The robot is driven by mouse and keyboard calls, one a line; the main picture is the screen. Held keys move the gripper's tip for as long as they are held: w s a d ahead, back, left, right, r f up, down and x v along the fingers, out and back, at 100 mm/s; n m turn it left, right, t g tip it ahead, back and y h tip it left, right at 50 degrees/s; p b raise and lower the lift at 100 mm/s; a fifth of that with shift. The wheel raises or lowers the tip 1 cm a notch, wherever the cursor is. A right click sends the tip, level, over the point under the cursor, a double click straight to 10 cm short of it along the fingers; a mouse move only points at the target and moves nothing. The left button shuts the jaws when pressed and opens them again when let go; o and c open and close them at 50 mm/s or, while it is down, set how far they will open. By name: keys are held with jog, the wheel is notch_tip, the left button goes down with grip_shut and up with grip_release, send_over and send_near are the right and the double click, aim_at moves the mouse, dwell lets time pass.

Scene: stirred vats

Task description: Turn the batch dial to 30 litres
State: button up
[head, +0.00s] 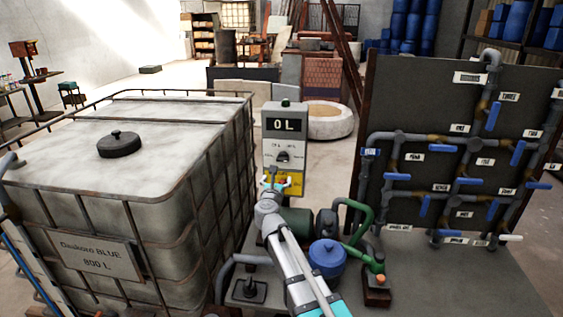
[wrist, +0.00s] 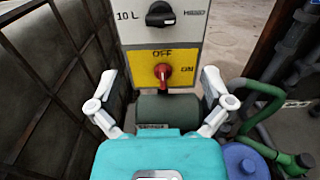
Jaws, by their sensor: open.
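The batch dial is a black knob (head: 284,157) on a grey control box (head: 270,148), below a display (head: 285,124) reading 0 L. In the wrist view the dial (wrist: 160,14) is at the top edge, with "10 L" printed to its left; its other marks are cut off or unreadable. My gripper (wrist: 159,88) is open and empty, its fingers spread apart. In the head view my gripper (head: 275,181) is in front of the box, below the dial. A red switch (wrist: 162,74) on a yellow plate, marked OFF and ON, appears between the fingers.
A large caged tank (head: 165,200) labelled 800 L stands close on the left. A green pump (head: 298,222), a blue canister (head: 328,258) and green hoses (head: 362,222) lie right of my arm. A pipe panel (head: 420,100) with blue valves stands farther right.

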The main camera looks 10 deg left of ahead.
aim_at(282, 160)
dwell(0.4)
jog(key=w, duration=1.3)
jog(key=shift+w+d, duration=0.25)
jog(key=shift+w, duration=0.15)
jog(key=shift+a, duration=0.1)
jog(key=c, duration=1.1)
jog(key=shift+n, duration=0.3)
jog(key=n, duration=1.1)
